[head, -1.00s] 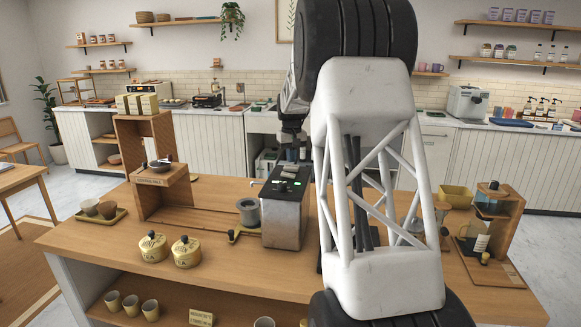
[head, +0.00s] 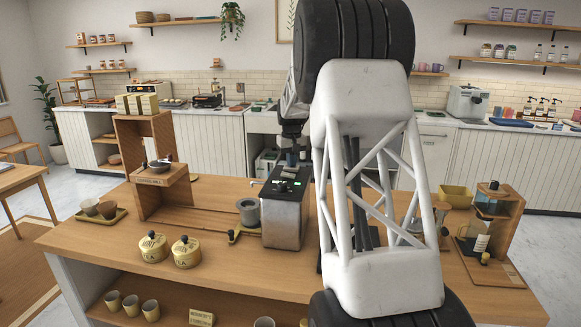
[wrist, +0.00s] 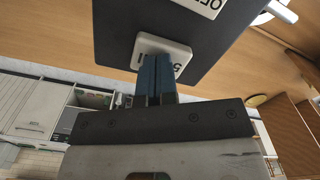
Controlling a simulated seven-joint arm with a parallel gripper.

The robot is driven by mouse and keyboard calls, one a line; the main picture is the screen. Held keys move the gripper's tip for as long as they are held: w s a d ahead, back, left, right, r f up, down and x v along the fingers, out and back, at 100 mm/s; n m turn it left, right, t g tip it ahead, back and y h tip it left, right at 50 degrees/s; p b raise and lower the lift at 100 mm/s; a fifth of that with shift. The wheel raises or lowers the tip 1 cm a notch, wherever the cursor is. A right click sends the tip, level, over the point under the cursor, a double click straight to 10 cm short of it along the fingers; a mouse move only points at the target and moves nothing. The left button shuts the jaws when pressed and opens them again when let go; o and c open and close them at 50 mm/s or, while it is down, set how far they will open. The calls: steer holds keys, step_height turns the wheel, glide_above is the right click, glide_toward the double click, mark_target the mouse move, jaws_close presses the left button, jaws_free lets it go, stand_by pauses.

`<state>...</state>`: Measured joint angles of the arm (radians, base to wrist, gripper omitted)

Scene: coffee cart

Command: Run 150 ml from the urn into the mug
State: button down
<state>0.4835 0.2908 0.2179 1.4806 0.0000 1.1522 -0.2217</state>
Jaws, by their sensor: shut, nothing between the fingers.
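The urn (head: 285,217) is a steel box with a dark sloping top and a small green light, standing on the counter. A grey cup (head: 249,210), perhaps the mug, stands against its left side; its inside is too small to read. My gripper (head: 291,160) is over the rear of the urn's top, partly hidden by my arm. In the wrist view its blue fingers (wrist: 156,68) are shut and empty. Their tips overlap a white button (wrist: 178,50) on the dark panel, its label partly covered. I cannot tell if they touch it.
Two lidded cream pots (head: 187,252) stand left of the urn. A wooden stand (head: 145,165) is behind them, and a tray with cups (head: 101,216) lies at the far left. A wooden dispenser (head: 490,225) stands at the right. The front counter edge is clear.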

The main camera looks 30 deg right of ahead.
steer(key=shift+f, duration=0.25)
steer(key=shift+r, duration=1.4)
steer(key=shift+f, duration=1.25)
stand_by(2.3)
steer(key=shift+r, duration=1.25)
steer(key=shift+f, duration=0.25)
stand_by(1.3)
